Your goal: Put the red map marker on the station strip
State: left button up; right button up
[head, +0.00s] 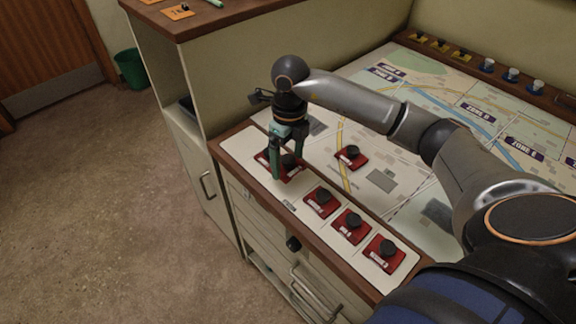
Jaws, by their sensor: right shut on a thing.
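My right gripper (286,163) points down at the far left end of the white station strip (241,147), shut on the black knob of a red map marker (268,163). The marker is at or just above the strip; I cannot tell whether it touches. The fingers hide part of it. Three more red markers (322,201) (351,226) (384,254) stand in a row on the strip. Another red marker (351,157) stands on the map, right of my gripper. My left gripper is not in view.
The map table (383,180) spreads behind the strip, with yellow and blue-and-white markers (487,65) along its far edge. A cream partition (300,55) rises at the back left. Drawers (262,225) are below the strip. My right arm covers part of the map.

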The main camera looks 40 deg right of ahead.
aim_at(288, 168)
jog(key=shift+w+d+f, duration=0.15)
jog(key=shift+d+f, duration=0.05)
jog(key=shift+f, duration=0.15)
jog(key=shift+f+p, duration=0.3)
jog(key=shift+f, duration=1.15)
jog(key=shift+f, duration=0.1)
jog(key=o, duration=1.1)
notch_tip(288, 168, up, 12)
jog(key=shift+d+r+b, duration=0.15)
jog(key=shift+b, duration=0.3)
